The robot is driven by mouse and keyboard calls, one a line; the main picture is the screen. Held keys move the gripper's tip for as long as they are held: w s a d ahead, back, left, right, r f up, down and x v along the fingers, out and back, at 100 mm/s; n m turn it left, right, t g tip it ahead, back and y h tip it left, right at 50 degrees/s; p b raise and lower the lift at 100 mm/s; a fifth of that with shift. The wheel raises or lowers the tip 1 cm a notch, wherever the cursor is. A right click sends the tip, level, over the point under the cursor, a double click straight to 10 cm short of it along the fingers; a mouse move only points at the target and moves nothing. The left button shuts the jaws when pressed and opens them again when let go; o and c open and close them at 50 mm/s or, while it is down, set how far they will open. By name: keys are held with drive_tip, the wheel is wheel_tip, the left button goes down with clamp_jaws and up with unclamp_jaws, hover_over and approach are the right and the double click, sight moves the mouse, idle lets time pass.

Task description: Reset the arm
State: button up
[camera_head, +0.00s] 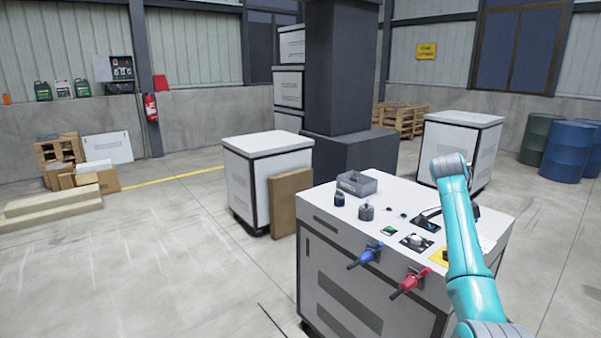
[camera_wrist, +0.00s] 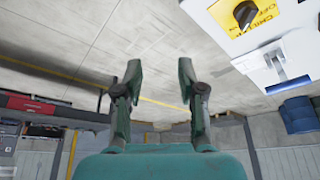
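My gripper (camera_wrist: 160,74) shows in the wrist view with its two green fingers apart and nothing between them. Bare concrete floor lies beyond the fingertips. In the head view my teal arm rises at the right and bends over the right end of the white machine cabinet (camera_head: 345,280); my gripper is mostly hidden there behind the arm. A yellow switch plate with a black knob (camera_wrist: 245,14) is at the top right of the wrist view, apart from the fingers. A white lever switch (camera_wrist: 275,66) is just below it.
On the cabinet are a grey bin (camera_head: 357,183), a blue-handled valve (camera_head: 368,254) and a red-handled valve (camera_head: 410,283) at its front edge. A second white cabinet (camera_head: 262,180) and a brown board (camera_head: 289,203) stand behind. Blue barrels (camera_head: 568,153) are far right.

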drive_tip(key=s+a+f+n+t, duration=0.1)
drive_tip(key=s+a+f+n, duration=0.1)
drive_tip(key=f, duration=0.8)
drive_tip(key=s+a+f+n+t, duration=0.2)
drive_tip(key=f, duration=0.8)
drive_tip(key=s+a+f+n+t, duration=0.1)
drive_tip(key=a+f+n, duration=0.1)
drive_tip(key=f, duration=0.8)
drive_tip(key=s+a+f+n+t+y, duration=0.1)
drive_tip(key=s+a+f+n+t, duration=0.2)
drive_tip(key=s+f, duration=0.55)
drive_tip(key=s+a+f+n+t, duration=0.1)
drive_tip(key=s+a+f+n, duration=0.1)
drive_tip(key=s+a+f, duration=0.6)
drive_tip(key=s+a+r+n+t+y, duration=0.1)
drive_tip(key=s+a+r+n+t, duration=0.15)
drive_tip(key=s, duration=0.95)
drive_tip(key=s+a+r+n+t+y, duration=0.1)
drive_tip(key=s+a+r+n, duration=0.15)
drive_tip(key=s, duration=1.05)
drive_tip(key=s+a+r+n+t, duration=0.1)
drive_tip(key=s+r+t, duration=0.1)
drive_tip(key=s+r, duration=0.6)
drive_tip(key=s+a+r+n+t+y, duration=0.1)
drive_tip(key=s+a+r+n+t, duration=0.1)
drive_tip(key=s+r, duration=0.7)
wheel_tip(320, 180, up, 5)
drive_tip(key=shift+s+r+n+y, duration=0.15)
drive_tip(key=shift+s+n+y, duration=0.1)
drive_tip(key=shift+n+y, duration=0.05)
